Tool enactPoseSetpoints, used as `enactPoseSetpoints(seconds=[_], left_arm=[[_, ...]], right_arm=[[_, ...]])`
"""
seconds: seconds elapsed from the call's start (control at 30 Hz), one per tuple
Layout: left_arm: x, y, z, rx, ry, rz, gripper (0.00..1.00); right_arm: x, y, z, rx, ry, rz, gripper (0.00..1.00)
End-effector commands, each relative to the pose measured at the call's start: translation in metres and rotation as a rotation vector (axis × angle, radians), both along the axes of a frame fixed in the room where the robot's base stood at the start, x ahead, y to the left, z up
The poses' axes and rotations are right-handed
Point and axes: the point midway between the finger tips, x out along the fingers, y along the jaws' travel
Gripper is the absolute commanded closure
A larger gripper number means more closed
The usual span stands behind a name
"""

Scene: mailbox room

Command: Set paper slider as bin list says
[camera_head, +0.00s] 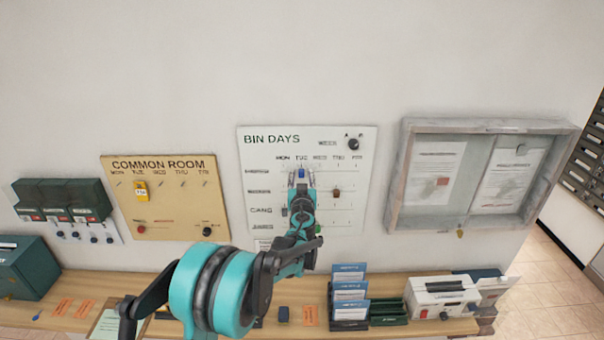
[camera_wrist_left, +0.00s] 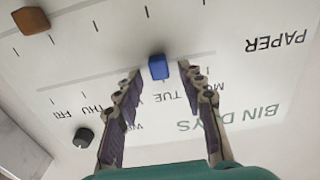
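The BIN DAYS board (camera_head: 255,160) hangs on the wall. Its blue slider (camera_head: 301,173) sits on the top row, roughly under TUE. In the left wrist view, which is turned upside down, the blue slider (camera_wrist_left: 157,67) is on the row labelled PAPER (camera_wrist_left: 275,42). My left gripper (camera_head: 301,187) is at the board, partly covering the lower rows. In the wrist view its two fingers (camera_wrist_left: 160,95) are apart, one on each side of the blue slider, with visible gaps. I cannot tell how far the tips are from the board. My right gripper is not in view.
A brown slider (camera_head: 336,192) is on the second row. A black week knob (camera_head: 354,144) is at the board's top right. A glazed notice case (camera_head: 397,185) is right, the COMMON ROOM board (camera_head: 170,195) left. A shelf (camera_head: 400,332) with holders runs below.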

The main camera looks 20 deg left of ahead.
Motion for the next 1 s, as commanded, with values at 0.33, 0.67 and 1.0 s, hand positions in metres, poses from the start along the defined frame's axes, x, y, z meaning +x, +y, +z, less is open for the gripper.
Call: enactPoseSetpoints(seconds=[0.33,0.67,1.0], left_arm=[[0.007,0.002,0.0,0.0,0.0,0.0,0.6],[0.007,0.002,0.0,0.0,0.0,0.0,1.0],[-0.008,0.056,-0.003,0.001,0.0,0.004,1.0]], right_arm=[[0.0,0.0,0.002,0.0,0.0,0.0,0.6],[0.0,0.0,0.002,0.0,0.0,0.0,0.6],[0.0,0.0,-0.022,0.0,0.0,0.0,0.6]])
